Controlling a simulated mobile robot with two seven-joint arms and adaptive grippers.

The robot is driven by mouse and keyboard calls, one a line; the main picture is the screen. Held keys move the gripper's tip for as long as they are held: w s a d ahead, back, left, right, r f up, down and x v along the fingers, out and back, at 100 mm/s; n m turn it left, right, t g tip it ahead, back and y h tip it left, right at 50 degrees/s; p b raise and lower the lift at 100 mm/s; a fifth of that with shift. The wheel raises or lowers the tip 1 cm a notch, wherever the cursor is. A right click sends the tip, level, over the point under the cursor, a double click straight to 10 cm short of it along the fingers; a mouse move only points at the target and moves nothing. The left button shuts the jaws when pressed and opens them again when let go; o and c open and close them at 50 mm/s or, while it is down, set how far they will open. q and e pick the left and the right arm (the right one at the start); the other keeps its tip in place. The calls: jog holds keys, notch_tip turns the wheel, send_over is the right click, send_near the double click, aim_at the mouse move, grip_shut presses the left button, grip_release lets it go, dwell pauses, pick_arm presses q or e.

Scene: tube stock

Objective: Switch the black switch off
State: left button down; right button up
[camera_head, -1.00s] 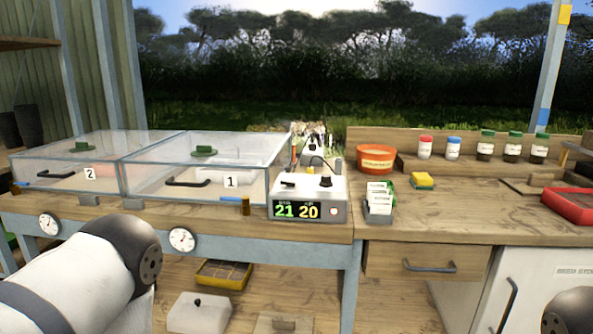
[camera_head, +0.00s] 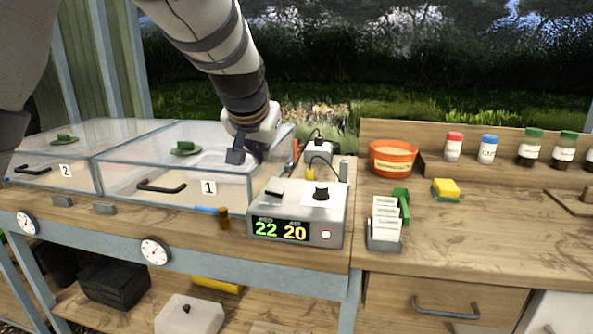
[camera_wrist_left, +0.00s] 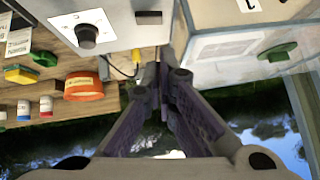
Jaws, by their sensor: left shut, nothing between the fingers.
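The grey control box (camera_head: 333,217) stands on the bench with a lit display reading 22 and 20. A small black switch (camera_head: 272,193) is on its top, left of a black round knob (camera_head: 321,194). Both also show in the left wrist view, the black switch (camera_wrist_left: 149,17) near the top edge and the knob (camera_wrist_left: 86,36) to its left. My left gripper (camera_head: 240,152) is shut and empty above the right part of clear box 1, behind and left of the control box. In the wrist view its fingertips (camera_wrist_left: 163,68) are apart from the switch. My right gripper is out of view.
Clear lidded boxes 2 (camera_head: 50,183) and 1 (camera_head: 225,188) stand left of the control box. A brown and blue tool (camera_head: 223,217) lies in front. An orange tub (camera_head: 392,158), card holder (camera_head: 385,243) and sponge (camera_head: 446,187) are right. A cable rises behind the box.

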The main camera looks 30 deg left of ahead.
pick_arm(q)
jog(key=shift+w+d+r, duration=0.1)
jog(key=shift+r, duration=0.5)
jog(key=shift+w+d+r, duration=0.1)
jog(key=shift+r, duration=0.5)
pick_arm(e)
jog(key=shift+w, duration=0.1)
pick_arm(q)
jog(key=shift+a, duration=0.1)
jog(key=b, duration=0.1)
send_over(270, 190)
jog(key=f, duration=0.8)
jog(key=shift+w+d+f, duration=0.15)
jog(key=shift+d, duration=0.05)
jog(key=shift+a+f, duration=0.15)
jog(key=shift+f, duration=1.2)
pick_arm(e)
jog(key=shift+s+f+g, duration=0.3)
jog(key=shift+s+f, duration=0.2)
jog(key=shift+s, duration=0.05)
